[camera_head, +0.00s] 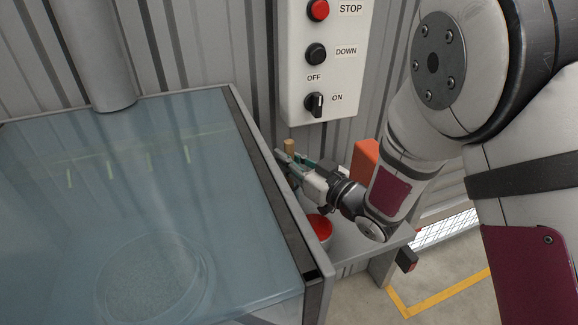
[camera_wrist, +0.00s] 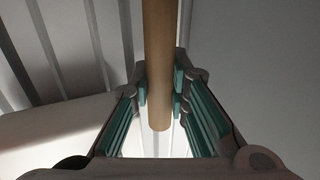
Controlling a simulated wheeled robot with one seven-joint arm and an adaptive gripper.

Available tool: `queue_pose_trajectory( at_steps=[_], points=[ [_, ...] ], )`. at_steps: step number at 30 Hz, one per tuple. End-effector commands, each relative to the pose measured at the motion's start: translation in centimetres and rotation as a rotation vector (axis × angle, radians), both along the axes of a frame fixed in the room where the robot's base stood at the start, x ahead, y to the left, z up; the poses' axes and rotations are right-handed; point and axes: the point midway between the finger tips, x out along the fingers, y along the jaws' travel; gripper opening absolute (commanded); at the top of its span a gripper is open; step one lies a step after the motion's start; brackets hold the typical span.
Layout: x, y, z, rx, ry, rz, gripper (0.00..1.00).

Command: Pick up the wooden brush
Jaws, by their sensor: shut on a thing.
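In the wrist view a round, light-brown wooden handle (camera_wrist: 159,50), which looks like part of the wooden brush, stands between my gripper's fingers (camera_wrist: 160,90). The green finger pads press it from both sides near its lower end. Its upper part runs out of the picture, so no bristles show. In the head view the handle's end (camera_head: 290,146) shows as a small tan piece just beyond my gripper (camera_head: 290,162). My gripper is shut on it, over the grey side shelf by the wall. The rest of the brush is hidden.
A red round container (camera_head: 320,228) and an orange block (camera_head: 364,160) stand on the grey shelf (camera_head: 350,245) close to my wrist. A glass-topped table (camera_head: 130,180) is at left. A control panel (camera_head: 322,55) hangs on the corrugated wall above.

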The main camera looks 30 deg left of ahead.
Motion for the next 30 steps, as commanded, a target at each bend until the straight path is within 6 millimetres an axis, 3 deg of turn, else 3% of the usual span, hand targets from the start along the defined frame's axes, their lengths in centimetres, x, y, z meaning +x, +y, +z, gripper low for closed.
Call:
queue_pose_trajectory(
  at_steps=[8, 25, 30],
  points=[
    [-0.3, -0.7, 1.9, 0.003, -0.003, 0.0, 0.0],
    [-0.3, -0.7, 11.8, 0.003, -0.003, -0.002, 0.0],
    [-1.7, -3.8, 11.6, 0.0, 0.001, -0.005, 0.0]
  ],
)
